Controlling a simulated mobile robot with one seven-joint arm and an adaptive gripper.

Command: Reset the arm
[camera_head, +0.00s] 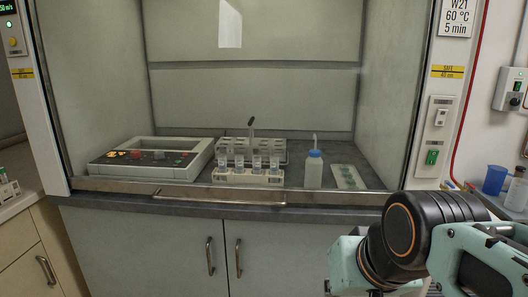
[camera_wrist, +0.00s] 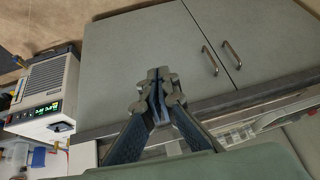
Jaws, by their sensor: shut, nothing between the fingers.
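My gripper (camera_wrist: 158,98) is in the wrist view, with its two fingers together and nothing between them. It is in front of the grey cabinet doors below the fume hood, apart from them. In the head view my arm (camera_head: 420,240) shows at the lower right, folded in front of the cabinet. The gripper's fingertips are not visible in the head view.
Inside the fume hood stand a hotplate-like device (camera_head: 152,157), a white rack (camera_head: 248,176) with several vials, a blue-capped wash bottle (camera_head: 313,170) and a pale tray (camera_head: 348,177). A blue cup (camera_head: 495,180) is on the right bench. A white instrument (camera_wrist: 48,92) shows in the wrist view.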

